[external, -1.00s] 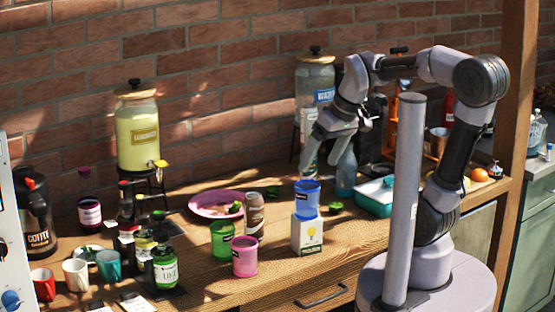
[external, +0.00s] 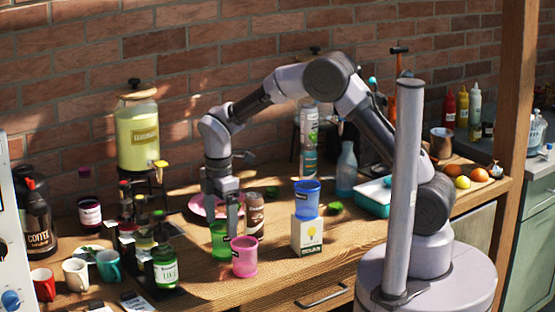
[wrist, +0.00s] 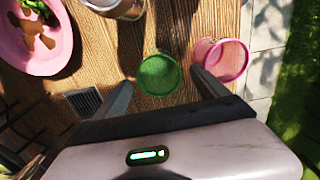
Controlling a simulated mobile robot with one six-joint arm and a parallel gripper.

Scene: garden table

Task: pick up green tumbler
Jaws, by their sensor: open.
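The green tumbler (external: 219,243) stands on the wooden table, left of and behind a pink tumbler (external: 244,259). My gripper (external: 222,222) points down over the green tumbler, and its fingers hide part of it. In the wrist view the green tumbler (wrist: 159,75) shows its round open rim between the two spread fingers of my gripper (wrist: 166,85). The fingers are open with nothing held. The pink tumbler (wrist: 226,60) lies just beyond the right finger in that view.
A brown can (external: 254,216) stands right behind the green tumbler. A blue tumbler (external: 307,197) sits on a white box (external: 307,234) to the right.

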